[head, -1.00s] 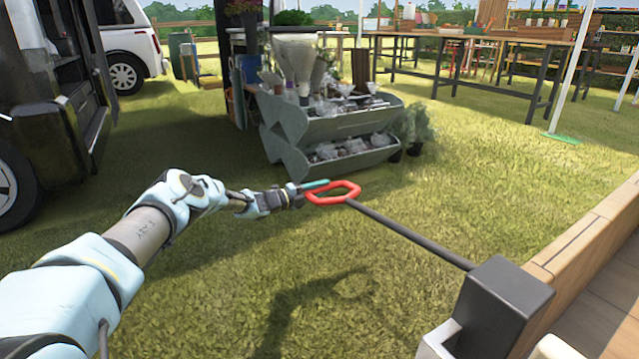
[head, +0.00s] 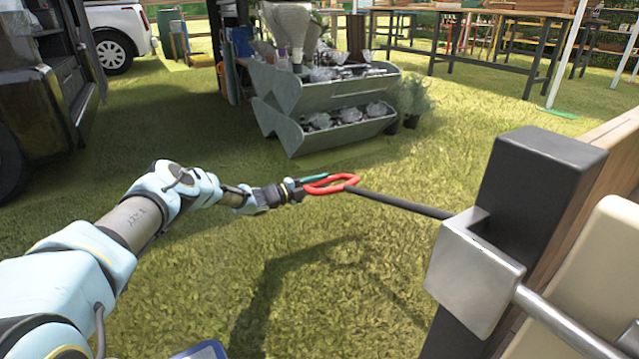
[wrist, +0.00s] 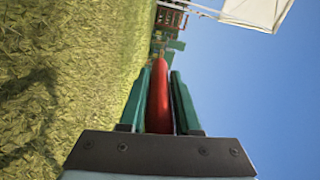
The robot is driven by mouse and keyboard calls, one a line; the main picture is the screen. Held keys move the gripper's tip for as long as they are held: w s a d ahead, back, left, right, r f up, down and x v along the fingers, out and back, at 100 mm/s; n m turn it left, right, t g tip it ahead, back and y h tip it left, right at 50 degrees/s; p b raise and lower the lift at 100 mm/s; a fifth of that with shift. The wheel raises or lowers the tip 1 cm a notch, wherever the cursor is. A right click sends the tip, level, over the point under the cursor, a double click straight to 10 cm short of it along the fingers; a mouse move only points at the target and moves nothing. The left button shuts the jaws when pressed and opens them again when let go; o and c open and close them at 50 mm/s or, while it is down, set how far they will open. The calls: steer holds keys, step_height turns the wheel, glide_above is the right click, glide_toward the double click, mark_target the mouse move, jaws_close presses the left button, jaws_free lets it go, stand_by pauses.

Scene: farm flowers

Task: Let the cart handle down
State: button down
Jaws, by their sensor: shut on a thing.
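The cart handle (head: 400,203) is a dark rod with a red loop grip (head: 340,187) at its far end. The rod runs left from a grey metal bracket on the cart's dark corner post (head: 537,190), and the loop is raised above the grass. My gripper (head: 312,184) is at the left side of the red loop, shut on it. In the wrist view the red grip (wrist: 159,98) lies between the two green fingers (wrist: 158,100). The rod is not seen in the wrist view.
The wooden cart (head: 612,160) fills the right edge. A grey tiered planter stand (head: 330,95) stands on the grass beyond the handle. A dark vehicle (head: 50,90) is at the left. Tables (head: 470,14) stand at the back right. Grass around the handle is clear.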

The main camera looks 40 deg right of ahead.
steer(key=shift+s+d+r, duration=0.1)
steer(key=shift+s+d, duration=0.05)
steer(key=shift+s, duration=0.2)
steer(key=c, duration=0.9)
jaws_free()
steer(key=shift+o, duration=1.3)
steer(key=shift+w, duration=0.15)
steer(key=shift+w, duration=0.1)
steer(key=a+p, duration=0.4)
steer(key=a, duration=0.7)
steer(key=shift+w+p, duration=0.25)
steer(key=shift+p, duration=0.1)
steer(key=shift+a, duration=0.1)
